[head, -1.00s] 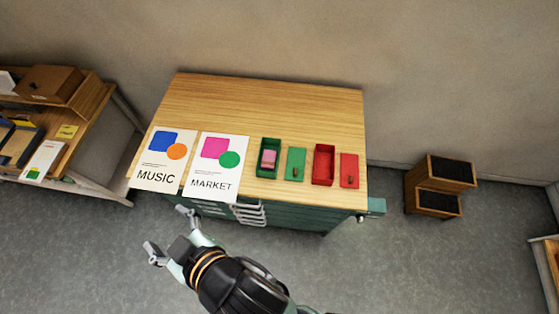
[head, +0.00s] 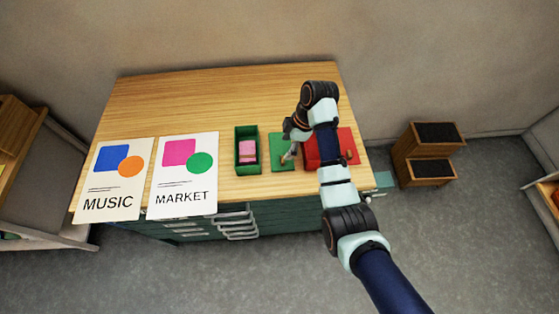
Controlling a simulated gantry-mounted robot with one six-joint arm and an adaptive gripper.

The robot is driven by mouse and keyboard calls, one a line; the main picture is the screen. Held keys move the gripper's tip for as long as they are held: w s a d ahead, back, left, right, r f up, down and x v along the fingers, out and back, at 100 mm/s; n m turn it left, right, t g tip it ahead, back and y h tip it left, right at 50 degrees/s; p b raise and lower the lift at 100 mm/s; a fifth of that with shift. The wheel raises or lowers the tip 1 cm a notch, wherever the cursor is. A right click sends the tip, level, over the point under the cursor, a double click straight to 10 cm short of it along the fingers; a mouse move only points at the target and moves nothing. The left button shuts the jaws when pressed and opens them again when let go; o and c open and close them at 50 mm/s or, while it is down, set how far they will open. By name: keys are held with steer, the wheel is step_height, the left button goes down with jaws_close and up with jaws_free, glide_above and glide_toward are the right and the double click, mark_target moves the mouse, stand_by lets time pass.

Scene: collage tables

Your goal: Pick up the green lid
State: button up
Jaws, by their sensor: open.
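The green lid (head: 279,161) lies flat on the wooden table, between the green box and the red box. Its knob is hidden or merges with my fingers. My gripper (head: 289,157) is open and points down over the right part of the green lid. Whether the fingertips touch the lid I cannot tell. My arm comes in from the lower right and covers much of the red box (head: 312,158). The green box (head: 239,165) stands open left of the lid with a pink block (head: 248,150) inside.
The red lid (head: 347,138) lies at the right, partly behind my arm. A MUSIC poster (head: 100,187) and a MARKET poster (head: 178,183) lie on the left of the table (head: 190,100). The back of the table is clear. A wooden step unit (head: 408,150) stands on the floor at right.

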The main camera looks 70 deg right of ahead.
mark_target(281, 150)
steer(key=shift+s+b+x, duration=0.2)
steer(key=shift+x, duration=1.75)
steer(key=shift+s+b+x, duration=0.15)
steer(key=shift+b+x, duration=0.05)
steer(key=shift+x, duration=1.8)
steer(key=shift+d+f, duration=0.1)
steer(key=shift+d, duration=0.1)
steer(key=c, duration=1.2)
